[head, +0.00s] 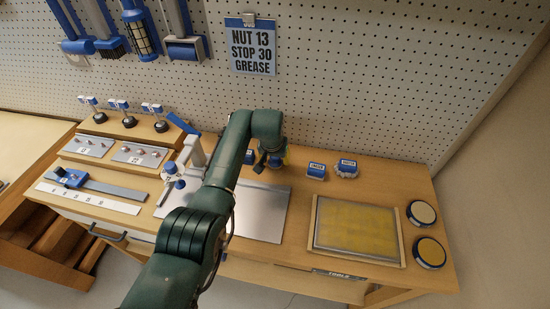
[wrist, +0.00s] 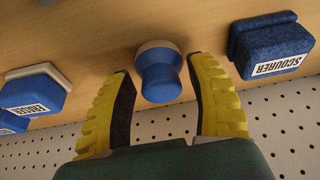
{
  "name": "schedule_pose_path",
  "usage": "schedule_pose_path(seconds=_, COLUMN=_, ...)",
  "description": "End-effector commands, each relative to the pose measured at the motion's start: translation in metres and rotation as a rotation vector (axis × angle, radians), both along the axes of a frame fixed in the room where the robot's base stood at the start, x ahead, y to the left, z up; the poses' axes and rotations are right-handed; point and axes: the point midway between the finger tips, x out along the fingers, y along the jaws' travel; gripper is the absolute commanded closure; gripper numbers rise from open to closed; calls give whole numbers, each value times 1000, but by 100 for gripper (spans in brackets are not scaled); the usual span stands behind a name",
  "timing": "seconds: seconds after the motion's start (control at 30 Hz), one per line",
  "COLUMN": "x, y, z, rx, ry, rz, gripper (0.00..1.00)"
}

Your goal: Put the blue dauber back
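The blue dauber (wrist: 160,78) has a rounded blue knob and a pale base, and stands on the wooden bench top. In the wrist view it is between the fingertips of my gripper (wrist: 160,80). The yellow-padded fingers are open, one on each side of the dauber, with a small gap on both sides. In the head view my gripper (head: 272,160) is low over the back of the bench, and my arm and gripper mostly hide the dauber there.
A blue scourer (wrist: 272,48) stands beside one finger, and a blue eraser (wrist: 36,92) is on the other side. Another blue-handled block (head: 347,168) stands farther right. A yellow-surfaced tray (head: 314,215) and two round blue-rimmed pads (head: 422,212) lie right. A pegboard (head: 350,90) rises behind.

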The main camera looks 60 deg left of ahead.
Motion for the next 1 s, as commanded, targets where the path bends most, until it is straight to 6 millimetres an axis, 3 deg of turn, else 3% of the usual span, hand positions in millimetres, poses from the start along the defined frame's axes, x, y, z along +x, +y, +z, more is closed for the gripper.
schedule_pose_path(seconds=0.23, x=-1, y=-2, z=13, rx=0, ry=0, rz=0, gripper=44)
schedule_pose_path(seconds=0.53, x=-15, y=-21, z=81, rx=4, ry=-3, rz=0, gripper=44)
schedule_pose_path(seconds=0.7, x=-22, y=-29, z=108, rx=1, ry=-1, rz=0, gripper=44)
schedule_pose_path(seconds=1.0, x=-24, y=-33, z=116, rx=-1, ry=1, rz=0, gripper=44)
